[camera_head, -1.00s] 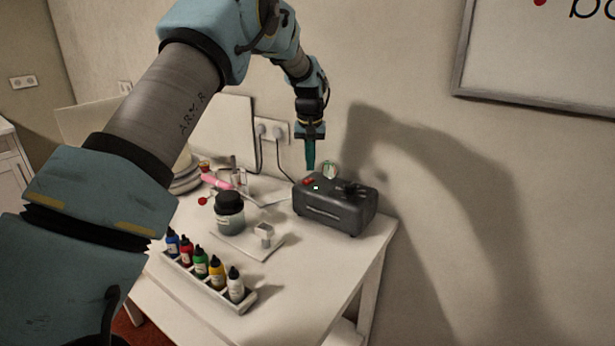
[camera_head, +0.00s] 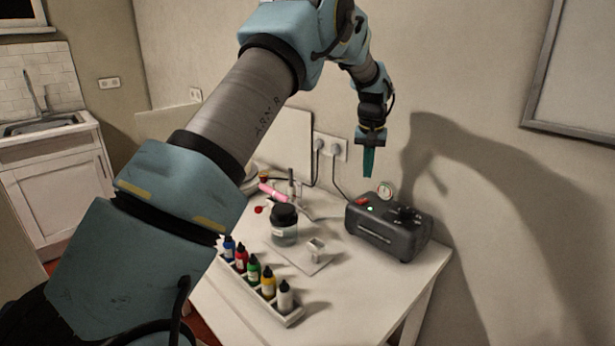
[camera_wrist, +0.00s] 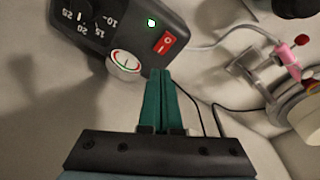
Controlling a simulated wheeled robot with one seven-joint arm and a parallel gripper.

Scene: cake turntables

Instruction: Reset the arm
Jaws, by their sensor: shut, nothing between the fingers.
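My gripper (camera_head: 368,176) hangs with its fingers pointing down in the head view, above the back left part of the dark grey compressor box (camera_head: 388,230). Its teal fingers are together with nothing between them. In the wrist view my gripper (camera_wrist: 158,74) is shut, with its tips next to the round gauge (camera_wrist: 124,64) in the picture. The box (camera_wrist: 130,22) shows there with a red switch (camera_wrist: 167,43), a lit green light and a numbered dial. I cannot tell the exact gap between the fingertips and the box.
The white table (camera_head: 365,290) holds a dark-lidded jar (camera_head: 285,225), a rack of several colour bottles (camera_head: 262,287), a small white block (camera_head: 316,246) and a pink airbrush (camera_head: 272,192) on a stand. Cables run to the wall socket (camera_head: 331,147). A sink cabinet (camera_head: 50,190) stands at the far left.

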